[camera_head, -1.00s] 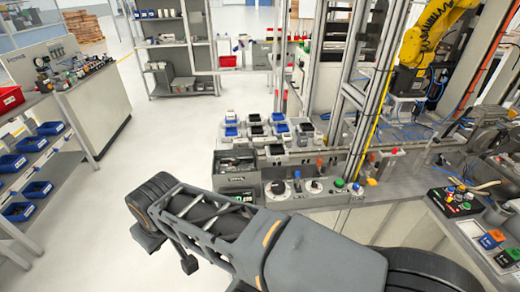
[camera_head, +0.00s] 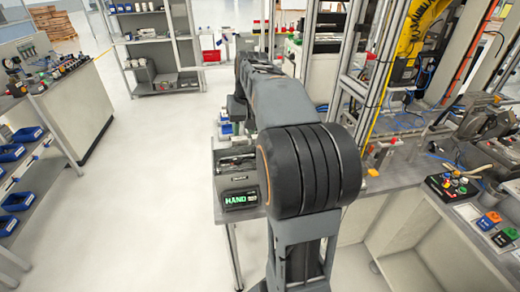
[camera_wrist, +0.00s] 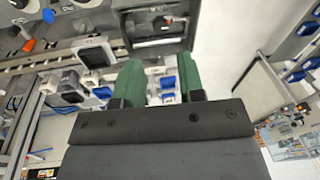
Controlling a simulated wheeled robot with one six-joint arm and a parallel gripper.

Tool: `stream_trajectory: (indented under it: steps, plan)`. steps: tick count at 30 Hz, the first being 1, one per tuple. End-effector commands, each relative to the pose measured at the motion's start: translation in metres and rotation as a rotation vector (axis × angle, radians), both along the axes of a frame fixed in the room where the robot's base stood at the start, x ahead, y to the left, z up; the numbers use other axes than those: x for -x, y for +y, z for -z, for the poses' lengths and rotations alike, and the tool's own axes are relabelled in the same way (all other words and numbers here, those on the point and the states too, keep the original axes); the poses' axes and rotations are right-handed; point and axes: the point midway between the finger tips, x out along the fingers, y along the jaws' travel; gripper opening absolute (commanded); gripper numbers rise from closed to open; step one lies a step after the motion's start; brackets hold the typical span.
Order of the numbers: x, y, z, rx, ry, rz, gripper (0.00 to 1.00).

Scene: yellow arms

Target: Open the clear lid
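A dark grey box (camera_head: 238,182) with a green-lit HAND display on its front stands at the left end of the workbench, left of my arm in the head view. A clear-looking cover (camera_head: 236,163) seems to lie over its top; its exact position is hard to tell. The box top also shows at the top middle of the wrist view (camera_wrist: 155,22). My gripper (camera_wrist: 161,62) has two green fingers spread apart with nothing between them. The box appears beyond the fingertips, apparently without contact. My arm hides the gripper's fingers in the head view.
Small blue and white bins (camera_wrist: 167,82) show between and beyond the fingers. Metal uprights (camera_head: 372,80) and a yellow arm (camera_head: 415,30) stand to the right. A shelf with blue bins (camera_head: 18,165) stands at left. The floor (camera_head: 150,170) between is clear.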

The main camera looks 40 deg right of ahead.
Motion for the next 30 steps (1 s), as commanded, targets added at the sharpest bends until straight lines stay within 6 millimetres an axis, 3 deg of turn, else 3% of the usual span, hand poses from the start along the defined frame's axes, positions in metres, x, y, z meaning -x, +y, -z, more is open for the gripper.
stream_trajectory:
  steps: [1, 3, 6, 10, 17, 30]
  plan:
    - [-0.008, -0.023, 0.001, -0.022, 0.017, 0.030, 0.36]
    - [-0.014, -0.047, 0.001, -0.046, 0.034, 0.057, 0.36]
    - [-0.019, -0.073, 0.002, -0.075, 0.049, 0.082, 0.36]
    - [-0.021, -0.093, 0.005, -0.098, 0.061, 0.100, 0.36]
    - [-0.023, -0.096, 0.030, -0.109, 0.067, 0.106, 0.36]
    - [-0.030, -0.081, 0.108, -0.108, 0.066, 0.105, 0.36]
